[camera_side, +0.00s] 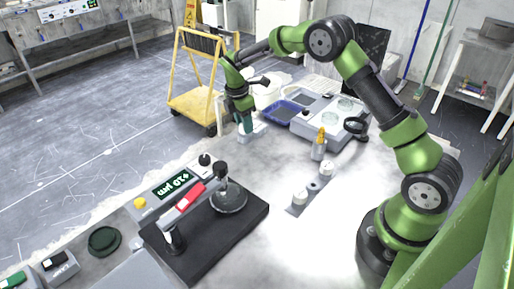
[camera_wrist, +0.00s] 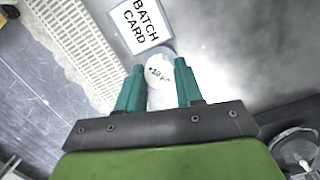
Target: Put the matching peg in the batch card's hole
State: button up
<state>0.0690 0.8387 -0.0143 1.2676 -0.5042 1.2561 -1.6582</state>
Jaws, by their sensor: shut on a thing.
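My gripper (camera_side: 246,125) points down at the far side of the bench. In the wrist view its teal fingers (camera_wrist: 160,85) are shut on a white round peg (camera_wrist: 158,72) whose top is marked with what reads as "+10 µm". The white batch card (camera_wrist: 140,22), with black lettering, lies just beyond the fingertips. A grey rounded edge shows between peg and card; the card's hole is not clearly visible, and I cannot tell whether the peg touches it. A green-lit display (camera_side: 174,185) appears to read "+10 µm", upside down.
A black gauge stand (camera_side: 240,222) is nearer the camera.

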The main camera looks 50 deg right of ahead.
jog(key=shift+f, duration=0.25)
jog(key=o, duration=1.1)
notch_tip(320, 180, up, 17)
jog(key=a, duration=0.2)
jog(key=shift+w+a+f, duration=0.15)
jog(key=shift+w+a, duration=0.1)
jog(key=shift+w, duration=0.05)
